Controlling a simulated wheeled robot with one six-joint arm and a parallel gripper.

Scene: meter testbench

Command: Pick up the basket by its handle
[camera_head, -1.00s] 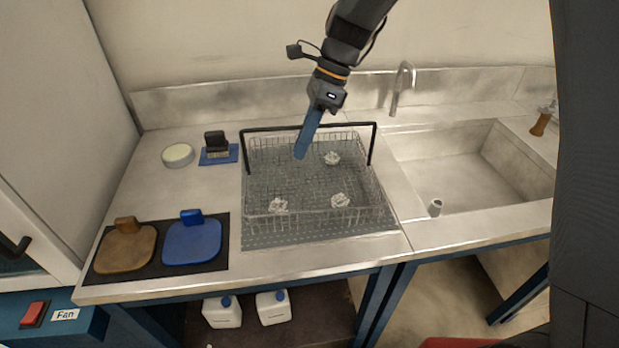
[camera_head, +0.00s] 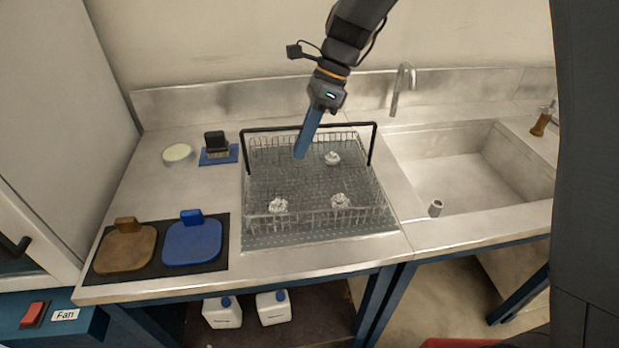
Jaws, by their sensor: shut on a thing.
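The wire basket (camera_head: 318,216) sits on a grey perforated mat on the steel counter. Several small white crumpled pieces (camera_head: 340,201) lie inside it. Its black handle (camera_head: 262,129) stands up as an arch over the back part of the basket. My gripper (camera_head: 301,154) points down at the middle of the handle bar, with its blue fingers reaching below the bar. The fingers look closed together on the handle, and they hide that part of the bar. The basket looks level and resting on the mat.
A sink (camera_head: 465,175) with a tap (camera_head: 402,88) is to the right. A brown paddle (camera_head: 125,248) and a blue paddle (camera_head: 192,241) lie on a black mat at left. A brush (camera_head: 215,146) and a round pale dish (camera_head: 178,154) stand behind them.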

